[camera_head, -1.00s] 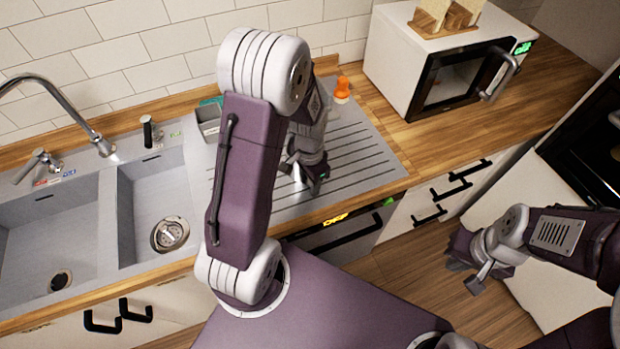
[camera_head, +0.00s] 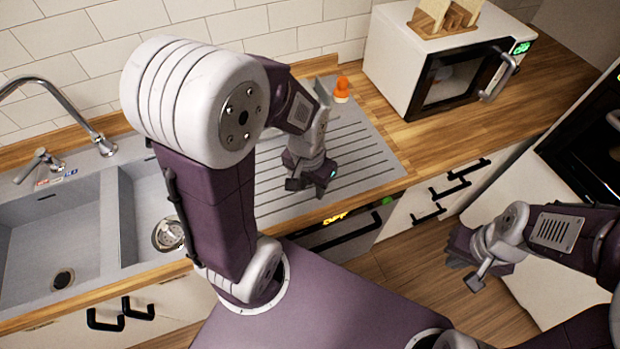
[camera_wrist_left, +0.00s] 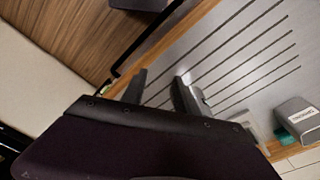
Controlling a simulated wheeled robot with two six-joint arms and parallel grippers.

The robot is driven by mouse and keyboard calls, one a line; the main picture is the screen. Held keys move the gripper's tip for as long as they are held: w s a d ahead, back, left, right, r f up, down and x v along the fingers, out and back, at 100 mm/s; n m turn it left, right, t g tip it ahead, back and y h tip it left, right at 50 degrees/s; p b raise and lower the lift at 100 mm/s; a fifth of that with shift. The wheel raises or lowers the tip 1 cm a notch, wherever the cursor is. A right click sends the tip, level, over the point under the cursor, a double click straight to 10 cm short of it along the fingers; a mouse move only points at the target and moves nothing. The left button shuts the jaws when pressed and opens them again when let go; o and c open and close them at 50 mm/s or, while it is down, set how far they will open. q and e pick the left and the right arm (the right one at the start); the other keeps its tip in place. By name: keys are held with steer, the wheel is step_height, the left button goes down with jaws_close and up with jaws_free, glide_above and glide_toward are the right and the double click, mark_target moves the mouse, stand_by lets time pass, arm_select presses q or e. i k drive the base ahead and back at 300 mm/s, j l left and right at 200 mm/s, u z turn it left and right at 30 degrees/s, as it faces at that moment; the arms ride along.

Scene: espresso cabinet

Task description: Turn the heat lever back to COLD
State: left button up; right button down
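The drainboard (camera_head: 362,150) is mostly clear, with an orange-topped item (camera_head: 342,88) at its back. A microwave (camera_head: 450,75) stands at the right. A grey holder (camera_wrist_left: 298,118) and a green item show in the left wrist view. My left upper arm covers part of the sink.

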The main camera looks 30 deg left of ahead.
mark_target(41, 154)
steer(key=u, duration=2.3)
